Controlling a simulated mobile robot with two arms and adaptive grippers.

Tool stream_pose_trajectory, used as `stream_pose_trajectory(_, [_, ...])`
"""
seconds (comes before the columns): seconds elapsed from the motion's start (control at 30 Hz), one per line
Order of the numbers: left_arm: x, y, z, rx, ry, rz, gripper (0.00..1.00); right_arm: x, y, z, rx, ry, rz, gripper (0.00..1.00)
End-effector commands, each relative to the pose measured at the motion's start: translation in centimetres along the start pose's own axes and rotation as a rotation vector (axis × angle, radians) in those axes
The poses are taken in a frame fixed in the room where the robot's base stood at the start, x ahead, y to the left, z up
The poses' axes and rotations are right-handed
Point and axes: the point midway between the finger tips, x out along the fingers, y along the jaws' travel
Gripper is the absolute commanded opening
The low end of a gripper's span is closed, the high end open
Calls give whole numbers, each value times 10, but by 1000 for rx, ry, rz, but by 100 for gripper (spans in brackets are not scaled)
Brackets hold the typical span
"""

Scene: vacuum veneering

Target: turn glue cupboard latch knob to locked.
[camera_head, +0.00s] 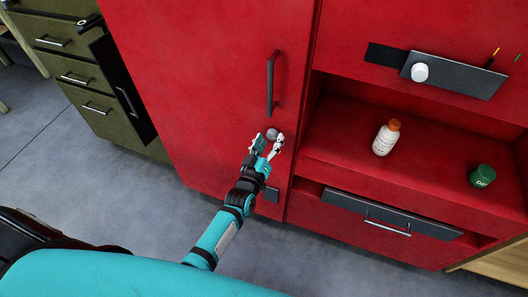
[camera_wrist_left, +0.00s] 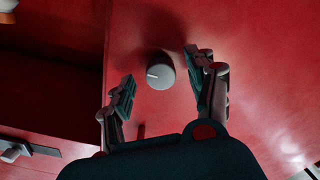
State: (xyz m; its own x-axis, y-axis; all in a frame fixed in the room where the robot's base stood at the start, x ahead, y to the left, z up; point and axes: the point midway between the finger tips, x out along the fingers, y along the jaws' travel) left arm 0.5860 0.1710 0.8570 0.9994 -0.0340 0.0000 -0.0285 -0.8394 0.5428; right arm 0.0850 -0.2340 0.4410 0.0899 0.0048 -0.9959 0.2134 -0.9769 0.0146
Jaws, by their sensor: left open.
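The red glue cupboard (camera_head: 215,75) has a closed door with a dark vertical handle (camera_head: 272,84). Below the handle sits the small grey latch knob (camera_head: 271,134). In the left wrist view the round knob (camera_wrist_left: 159,72) shows a white pointer line towards the picture's left. My left gripper (camera_head: 268,144) is open at the knob. In the left wrist view its fingers (camera_wrist_left: 165,85) stand on either side of the knob with gaps visible; I see no contact. My right gripper is not in view.
Right of the door, an open red shelf (camera_head: 340,155) holds a white bottle with an orange cap (camera_head: 385,138) and a green jar (camera_head: 482,176). A drawer with a metal handle (camera_head: 387,228) lies below. Olive drawers (camera_head: 80,80) stand at the left. Grey floor (camera_head: 110,195) is clear.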

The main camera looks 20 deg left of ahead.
Motion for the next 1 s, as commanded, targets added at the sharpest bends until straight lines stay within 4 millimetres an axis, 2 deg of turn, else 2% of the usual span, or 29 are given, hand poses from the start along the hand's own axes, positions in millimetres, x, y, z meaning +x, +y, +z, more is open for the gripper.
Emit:
stream_pose_trajectory(0.3, [-65,-1,2,1,-5,-2,57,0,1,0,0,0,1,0])
stream_pose_trajectory(0.5, [-99,0,1,1,-4,-1,57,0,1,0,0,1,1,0])
stream_pose_trajectory(0.7, [-112,0,1,0,-3,0,57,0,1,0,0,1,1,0])
stream_pose_trajectory(1.0, [-113,0,1,1,-2,0,57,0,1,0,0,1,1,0])
